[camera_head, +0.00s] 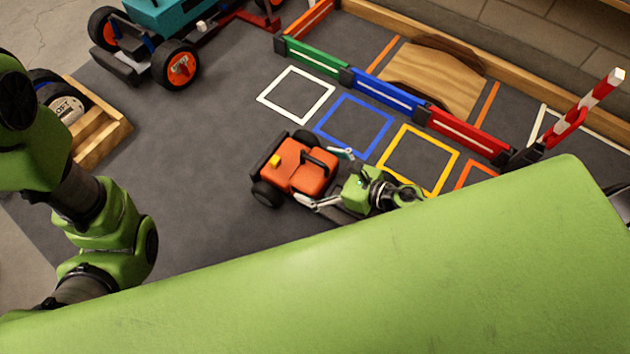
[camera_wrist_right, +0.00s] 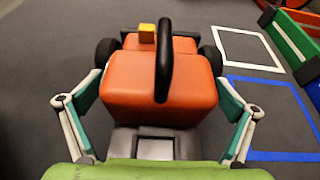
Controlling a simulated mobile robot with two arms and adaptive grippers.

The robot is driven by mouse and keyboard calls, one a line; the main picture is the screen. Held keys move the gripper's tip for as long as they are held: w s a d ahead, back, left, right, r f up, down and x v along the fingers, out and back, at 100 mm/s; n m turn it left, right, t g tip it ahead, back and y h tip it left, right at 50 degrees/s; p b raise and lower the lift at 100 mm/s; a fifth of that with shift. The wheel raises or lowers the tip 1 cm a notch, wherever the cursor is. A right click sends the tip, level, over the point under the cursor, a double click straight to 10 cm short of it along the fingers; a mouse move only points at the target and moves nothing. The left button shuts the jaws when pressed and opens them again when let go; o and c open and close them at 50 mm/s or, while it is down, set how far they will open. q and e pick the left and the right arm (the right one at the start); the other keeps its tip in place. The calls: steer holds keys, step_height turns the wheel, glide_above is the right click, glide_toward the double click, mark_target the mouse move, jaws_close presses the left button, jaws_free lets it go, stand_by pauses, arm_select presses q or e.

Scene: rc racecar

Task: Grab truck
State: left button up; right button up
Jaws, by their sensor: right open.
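The orange truck (camera_head: 300,167) with black wheels, a black handle bar and a small yellow block on top stands on the dark grey mat. In the right wrist view the truck (camera_wrist_right: 160,90) fills the middle. My right gripper (camera_head: 335,177) is at the truck's near right end in the head view. It is open, with its fingers (camera_wrist_right: 160,110) on either side of the truck's orange body. I cannot tell whether they touch it. My left arm (camera_head: 110,225) comes in at the left, but its gripper is not in view.
White (camera_head: 297,94), blue (camera_head: 354,127) and yellow (camera_head: 418,160) square outlines lie beyond the truck. Green (camera_head: 313,57), blue and red barriers and a wooden ramp (camera_head: 435,77) stand behind. A teal vehicle (camera_head: 165,20) and a wooden rack (camera_head: 97,125) are left.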

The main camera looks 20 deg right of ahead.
steer(key=shift+w+a, duration=0.1)
steer(key=shift+w, duration=0.1)
steer(key=c, duration=1.7)
steer(key=shift+w+r, duration=0.1)
steer(key=shift+r, duration=0.05)
steer(key=shift+c, duration=0.7)
steer(key=shift+r, duration=0.1)
